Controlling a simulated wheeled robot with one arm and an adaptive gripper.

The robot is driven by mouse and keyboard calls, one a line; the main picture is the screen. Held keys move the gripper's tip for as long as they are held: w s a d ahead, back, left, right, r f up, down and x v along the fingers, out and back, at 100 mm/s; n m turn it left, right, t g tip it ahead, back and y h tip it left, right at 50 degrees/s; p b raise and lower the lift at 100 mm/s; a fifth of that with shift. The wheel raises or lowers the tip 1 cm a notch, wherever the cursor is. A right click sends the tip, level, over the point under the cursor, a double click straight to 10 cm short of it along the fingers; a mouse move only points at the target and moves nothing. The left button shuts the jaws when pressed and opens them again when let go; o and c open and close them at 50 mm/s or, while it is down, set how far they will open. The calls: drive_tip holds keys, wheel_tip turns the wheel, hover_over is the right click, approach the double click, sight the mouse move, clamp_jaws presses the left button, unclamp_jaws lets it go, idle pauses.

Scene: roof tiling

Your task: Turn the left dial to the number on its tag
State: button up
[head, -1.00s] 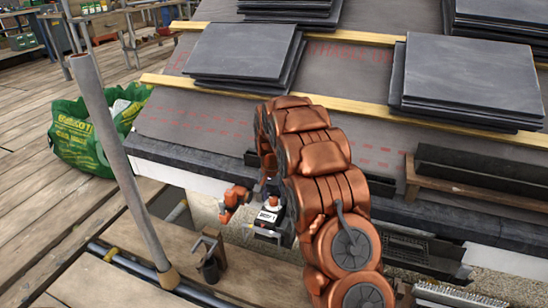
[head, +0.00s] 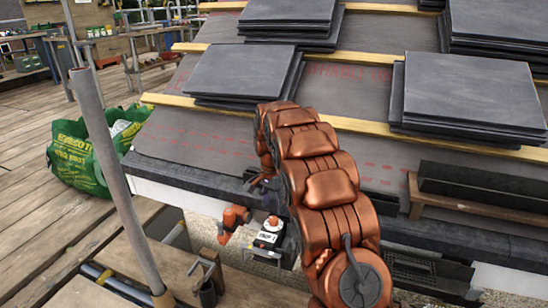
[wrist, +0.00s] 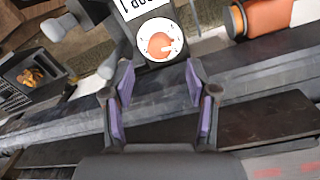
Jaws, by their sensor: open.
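A dial with a round white face and an orange knob (wrist: 160,46) sits on a dark box at the top middle of the wrist view. It also shows small in the head view (head: 271,222). A pale mark on the knob points right; the face's numbers are too small to read. A white label (wrist: 138,6) beside the dial is cut off by the frame edge; in the head view the label (head: 268,237) seems to read "LOOP 1". My gripper (wrist: 159,66) is open and empty, its purple-padded fingers short of the knob, one either side of its line. No second dial is clear.
An orange object (wrist: 266,16) is beside the dial box. A scaffold pole (head: 115,175) stands to the left. Slate stacks (head: 245,72) lie on the roof, and a dark trough (head: 480,185) is at the right. A green bag (head: 78,155) sits on the boards.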

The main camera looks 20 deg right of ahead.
drive_tip(key=s+a+r+n+p, duration=0.2)
drive_tip(key=s+r+p, duration=0.4)
drive_tip(key=r, duration=0.6)
drive_tip(key=s+a+r+n+p, duration=0.2)
drive_tip(key=s+r+p, duration=0.5)
drive_tip(key=r, duration=0.5)
drive_tip(key=shift+a+g+p, duration=0.3)
drive_tip(key=shift+a+p, duration=0.5)
drive_tip(key=shift+p, duration=0.3)
drive_tip(key=s+a+r+n+p, duration=0.2)
drive_tip(key=s+r+n+p, duration=0.1)
drive_tip(key=s+r+p, duration=0.6)
drive_tip(key=s+a+r+n+p, duration=0.3)
drive_tip(key=s+r+p, duration=0.6)
drive_tip(key=s, duration=0.3)
drive_tip(key=s+a+r+n+p, duration=0.2)
drive_tip(key=s+r+n+p, duration=0.1)
drive_tip(key=s+r+p, duration=0.5)
drive_tip(key=shift+s+a+r+g+p, duration=0.35)
drive_tip(key=shift+s+p, duration=0.35)
drive_tip(key=shift+s, duration=0.5)
drive_tip(key=shift+d, duration=0.1)
drive_tip(key=shift+c, duration=0.3)
